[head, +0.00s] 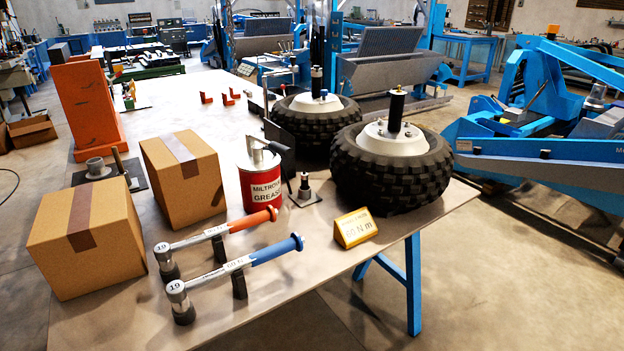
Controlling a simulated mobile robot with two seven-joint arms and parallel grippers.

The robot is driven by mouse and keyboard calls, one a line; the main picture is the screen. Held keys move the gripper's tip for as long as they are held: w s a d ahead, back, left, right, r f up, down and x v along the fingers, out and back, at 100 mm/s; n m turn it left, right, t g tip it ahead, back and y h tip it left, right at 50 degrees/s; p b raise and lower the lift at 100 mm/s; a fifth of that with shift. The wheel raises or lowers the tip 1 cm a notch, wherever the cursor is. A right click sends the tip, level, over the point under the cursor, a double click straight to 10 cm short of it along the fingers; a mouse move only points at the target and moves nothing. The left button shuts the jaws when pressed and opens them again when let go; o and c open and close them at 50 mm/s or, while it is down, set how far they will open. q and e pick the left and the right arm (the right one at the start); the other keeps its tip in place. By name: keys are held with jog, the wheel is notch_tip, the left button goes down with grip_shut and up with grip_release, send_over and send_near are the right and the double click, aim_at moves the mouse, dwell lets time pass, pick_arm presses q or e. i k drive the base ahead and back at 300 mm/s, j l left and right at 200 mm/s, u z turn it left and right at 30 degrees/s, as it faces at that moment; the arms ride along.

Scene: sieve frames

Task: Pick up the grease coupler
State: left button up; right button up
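A small upright fitting with a dark top (305,187) stands on a dark square plate just right of the red grease can (262,180). It may be the grease coupler, but it is too small to tell for certain. The can is labelled "MILTROL GREASE" and has a grey pump head and lever on top. A short grey cylinder (95,167) stands on another dark plate at the left, partly hidden by the boxes. Neither of my grippers shows in the head view.
Two cardboard boxes (182,178) (85,240) stand at the left. An orange-handled wrench (215,231) and a blue-handled wrench (235,264) lie in front on black rests. A yellow block (354,228) sits near the table edge.

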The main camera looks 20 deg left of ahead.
aim_at(304, 181)
jog(key=i+l+u, duration=0.15)
jog(key=i+l, duration=0.25)
jog(key=i+l+u, duration=0.15)
jog(key=i+l, duration=0.2)
jog(key=l, duration=0.15)
jog(key=i+l+u, duration=0.1)
jog(key=i+l, duration=0.3)
jog(key=i+l+u, duration=0.1)
jog(key=l, duration=0.3)
jog(key=i+l+u, duration=0.1)
jog(key=l, duration=0.35)
jog(key=i, duration=0.05)
